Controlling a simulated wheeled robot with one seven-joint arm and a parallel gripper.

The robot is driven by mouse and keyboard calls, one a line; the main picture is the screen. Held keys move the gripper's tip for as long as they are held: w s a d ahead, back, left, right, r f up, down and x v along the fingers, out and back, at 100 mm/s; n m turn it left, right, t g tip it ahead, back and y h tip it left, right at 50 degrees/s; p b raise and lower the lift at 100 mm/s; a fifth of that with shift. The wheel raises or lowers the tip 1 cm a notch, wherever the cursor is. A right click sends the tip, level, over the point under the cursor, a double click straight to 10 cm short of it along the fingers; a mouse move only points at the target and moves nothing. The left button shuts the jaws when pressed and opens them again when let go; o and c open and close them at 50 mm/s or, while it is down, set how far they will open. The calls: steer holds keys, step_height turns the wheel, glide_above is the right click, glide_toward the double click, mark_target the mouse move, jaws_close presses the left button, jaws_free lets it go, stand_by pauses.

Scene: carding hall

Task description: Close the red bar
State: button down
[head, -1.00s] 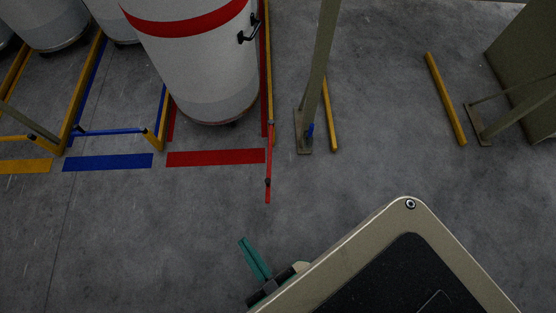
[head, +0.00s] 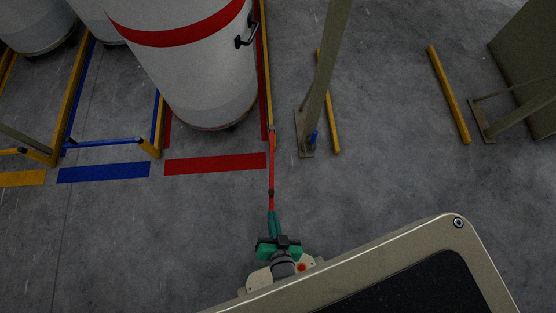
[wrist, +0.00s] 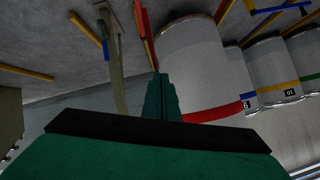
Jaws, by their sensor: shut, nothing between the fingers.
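The red bar (head: 271,172) stands open. It points from its post beside the can bay toward me, at about a right angle to the red floor strip (head: 215,163). My gripper (head: 272,217) is shut and empty, with its green fingers at the bar's free end in the head view. I cannot tell whether they touch it. In the wrist view the shut fingers (wrist: 160,90) point toward the white can (wrist: 200,65) with a red band. The can (head: 190,60) stands behind the red strip in the head view.
To the left, the blue bar (head: 103,141) lies across its bay behind a blue floor strip (head: 103,172). An olive post (head: 322,85) with a yellow floor rail (head: 330,110) stands right of the red bar. Open floor lies left of my gripper.

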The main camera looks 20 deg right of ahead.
steer(key=w+d+f+m+g, duration=0.3)
steer(key=f+m, duration=0.1)
steer(key=f, duration=0.4)
steer(key=w+d+f+m+g, duration=0.2)
steer(key=d+f+m, duration=0.25)
steer(key=f, duration=0.45)
steer(key=w+d+f+m+g+y, duration=0.35)
steer(key=w+d+m+y, duration=0.2)
steer(key=m, duration=0.35)
steer(key=w+a+r+x, duration=0.1)
steer(key=x, duration=1)
steer(key=shift+w+a+f+g+h, duration=0.35)
steer(key=shift+w+a+h, duration=0.1)
steer(key=shift+w+a, duration=0.05)
steer(key=shift+a, duration=0.1)
